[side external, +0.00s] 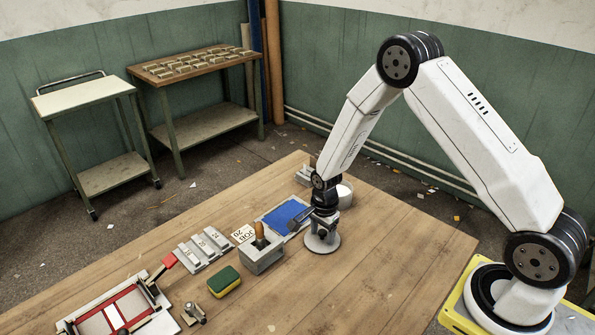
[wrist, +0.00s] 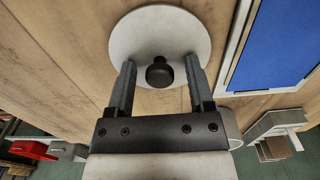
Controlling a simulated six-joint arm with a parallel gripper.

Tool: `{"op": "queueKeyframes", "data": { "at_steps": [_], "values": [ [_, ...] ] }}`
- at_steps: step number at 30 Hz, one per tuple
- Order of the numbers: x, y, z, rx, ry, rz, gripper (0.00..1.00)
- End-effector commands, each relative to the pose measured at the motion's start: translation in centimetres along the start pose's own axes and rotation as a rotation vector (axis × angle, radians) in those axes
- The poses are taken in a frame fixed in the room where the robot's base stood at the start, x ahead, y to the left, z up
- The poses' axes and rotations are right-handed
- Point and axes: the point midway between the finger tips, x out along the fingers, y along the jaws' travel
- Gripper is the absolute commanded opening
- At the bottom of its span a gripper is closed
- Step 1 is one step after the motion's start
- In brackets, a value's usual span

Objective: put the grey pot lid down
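The grey pot lid (side external: 322,246) is a pale round disc with a dark knob, flat at the wooden table top, seemingly resting on it. It also shows in the wrist view (wrist: 160,28), with its black knob (wrist: 159,73) between my fingers. My gripper (side external: 323,228) points down over the lid. In the wrist view my gripper (wrist: 159,68) is open, with a gap visible on each side of the knob. A pale round pot (side external: 345,192) stands just behind my gripper in the side view, partly hidden by it.
A blue pad in a pale frame (side external: 286,216) lies left of the lid. Further left are a grey box with a wooden-handled tool (side external: 262,256), a green and yellow sponge (side external: 224,282) and a red-framed press (side external: 115,312). The table's front right (side external: 400,270) is clear.

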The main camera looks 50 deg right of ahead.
Motion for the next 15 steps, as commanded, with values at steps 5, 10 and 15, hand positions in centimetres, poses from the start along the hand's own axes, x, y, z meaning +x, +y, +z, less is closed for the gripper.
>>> {"op": "queueKeyframes", "data": {
  "at_steps": [5, 10, 15],
  "values": [
    [-0.02, 0.0, 0.0, 0.0, 0.0, 0.0, 0.69],
    [-0.08, 0.0, 0.0, 0.0, 0.0, 0.0, 0.69],
    [-0.58, -0.02, 0.0, 0.0, 0.0, -0.001, 0.69]
  ]
}}
